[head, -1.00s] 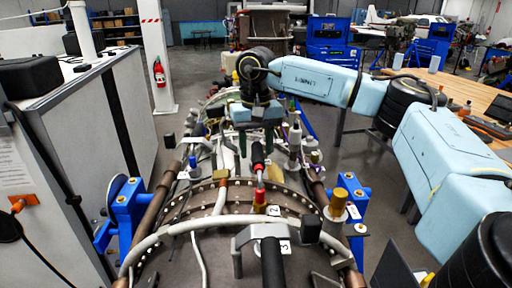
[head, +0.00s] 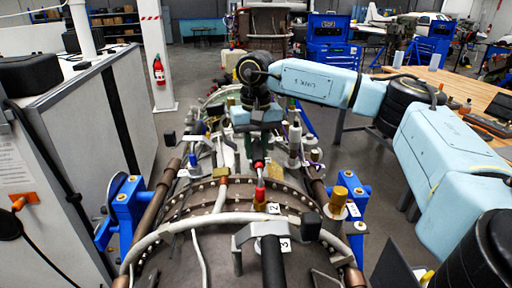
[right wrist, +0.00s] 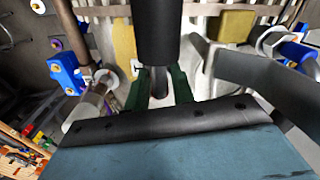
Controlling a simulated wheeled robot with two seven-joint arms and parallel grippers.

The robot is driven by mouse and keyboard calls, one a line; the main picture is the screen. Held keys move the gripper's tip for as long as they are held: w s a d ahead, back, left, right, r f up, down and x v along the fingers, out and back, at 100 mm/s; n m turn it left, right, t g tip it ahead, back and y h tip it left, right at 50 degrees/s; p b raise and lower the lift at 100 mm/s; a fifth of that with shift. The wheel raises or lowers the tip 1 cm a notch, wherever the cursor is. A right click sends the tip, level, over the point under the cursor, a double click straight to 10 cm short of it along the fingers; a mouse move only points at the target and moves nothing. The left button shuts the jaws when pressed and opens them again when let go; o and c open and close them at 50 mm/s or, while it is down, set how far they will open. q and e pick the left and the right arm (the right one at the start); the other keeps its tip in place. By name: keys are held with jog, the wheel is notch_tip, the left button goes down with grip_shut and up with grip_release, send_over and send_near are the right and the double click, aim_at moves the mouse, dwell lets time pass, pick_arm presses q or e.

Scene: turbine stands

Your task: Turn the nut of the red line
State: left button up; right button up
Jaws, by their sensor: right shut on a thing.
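The red line has a black sleeve with a red end (head: 259,168) at the middle of the engine in the head view. A red fitting (head: 260,193) sits just in front of it, close to the tag marked 2. My right gripper (head: 258,146) comes down from behind with its green fingers shut around the dark part of the line. In the right wrist view the green fingers (right wrist: 159,88) stand on both sides of a dark shaft below a thick black cylinder (right wrist: 158,28). The exact contact on the nut is hidden. My left gripper is not in view.
A brass-topped fitting (head: 339,198) is to the right, and a blue-capped one (head: 194,162) to the left. Blue stand supports (head: 127,205) flank the engine. Pale pipes cross the front.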

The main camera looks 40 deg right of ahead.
jog(key=shift+m, duration=2.9)
jog(key=shift+r, duration=0.1)
jog(key=o, duration=1)
